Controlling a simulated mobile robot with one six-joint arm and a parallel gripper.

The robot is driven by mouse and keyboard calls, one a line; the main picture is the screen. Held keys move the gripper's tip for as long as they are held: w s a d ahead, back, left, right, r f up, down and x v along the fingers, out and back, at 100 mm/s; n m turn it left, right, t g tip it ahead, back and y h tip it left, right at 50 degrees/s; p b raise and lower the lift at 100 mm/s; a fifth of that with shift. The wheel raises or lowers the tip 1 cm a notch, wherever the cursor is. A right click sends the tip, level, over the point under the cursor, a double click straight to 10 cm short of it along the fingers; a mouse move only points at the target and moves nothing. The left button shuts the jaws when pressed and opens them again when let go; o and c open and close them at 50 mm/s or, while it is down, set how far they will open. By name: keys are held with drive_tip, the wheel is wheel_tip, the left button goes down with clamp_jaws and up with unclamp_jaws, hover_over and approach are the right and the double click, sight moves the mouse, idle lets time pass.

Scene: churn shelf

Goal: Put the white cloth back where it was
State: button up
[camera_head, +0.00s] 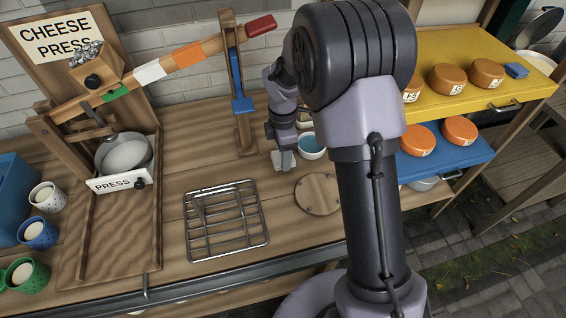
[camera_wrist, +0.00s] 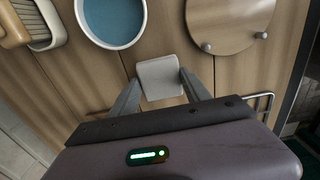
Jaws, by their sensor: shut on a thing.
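The white cloth (camera_wrist: 160,78) is a small, pale, folded square in the wrist view. My gripper (camera_wrist: 159,82) is shut on it, with one finger at each side. In the head view the cloth (camera_head: 282,162) shows below my gripper (camera_head: 284,151), just left of the bowl of blue liquid. I cannot tell whether the cloth touches the wooden counter (camera_head: 185,118) or hangs a little above it.
The white bowl (camera_head: 312,147) with blue liquid stands close to the cloth. A round wooden board (camera_head: 318,194) and a wire rack (camera_head: 225,220) lie nearer the front. The wooden lever post (camera_head: 240,85) stands behind. A brush (camera_wrist: 25,22) shows in the wrist view.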

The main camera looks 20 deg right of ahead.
wheel_tip(320, 180, down, 2)
drive_tip(key=shift+f, duration=0.15)
drive_tip(key=shift+f, duration=0.15)
drive_tip(key=o, duration=1.5)
drive_tip(key=shift+c, duration=0.2)
